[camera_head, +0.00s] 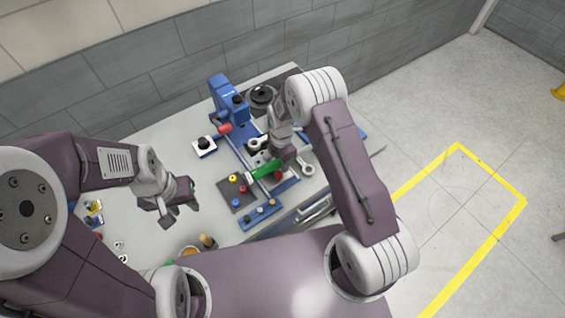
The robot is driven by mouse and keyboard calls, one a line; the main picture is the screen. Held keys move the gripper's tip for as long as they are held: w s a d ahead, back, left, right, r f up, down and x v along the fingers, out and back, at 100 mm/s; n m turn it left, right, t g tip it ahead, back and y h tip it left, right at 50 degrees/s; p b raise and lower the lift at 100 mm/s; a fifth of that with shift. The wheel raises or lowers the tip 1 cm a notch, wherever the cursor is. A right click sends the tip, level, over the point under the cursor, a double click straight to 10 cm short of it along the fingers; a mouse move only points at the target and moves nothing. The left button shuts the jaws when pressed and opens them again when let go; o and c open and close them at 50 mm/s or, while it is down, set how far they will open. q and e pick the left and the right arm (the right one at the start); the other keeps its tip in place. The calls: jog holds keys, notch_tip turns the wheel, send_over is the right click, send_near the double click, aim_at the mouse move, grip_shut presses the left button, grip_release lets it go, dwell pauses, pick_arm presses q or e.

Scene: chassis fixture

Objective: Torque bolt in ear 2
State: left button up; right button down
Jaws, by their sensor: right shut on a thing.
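The blue chassis fixture (246,150) stands on the grey bench, with pale ring-shaped ears, one (307,170) at its right side. My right gripper (284,158) is over the fixture, shut on a green-handled tool (266,169). The tool lies roughly level across the fixture's front part. The gripper hides where the tool ends, and I cannot make out the bolt or which ear is ear 2. My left gripper (177,205) is over the bench left of the fixture, apart from everything, and looks open and empty.
A dark pad (238,193) with small coloured knobs and a blue rack (261,215) lie in front of the fixture. A black round part (262,95) is behind it. Small parts (119,245) lie at the bench's left. A grey wall (170,70) runs behind.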

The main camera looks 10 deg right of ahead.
jog(key=shift+w+a, duration=0.1)
jog(key=shift+w, duration=0.05)
jog(key=shift+w, duration=0.15)
dwell(0.4)
jog(key=shift+w+r, duration=0.1)
jog(key=shift+r, duration=0.15)
jog(key=shift+r+p, duration=0.55)
jog(key=shift+r, duration=0.3)
jog(key=shift+r+p, duration=1.8)
jog(key=shift+r, duration=0.7)
jog(key=shift+f, duration=0.1)
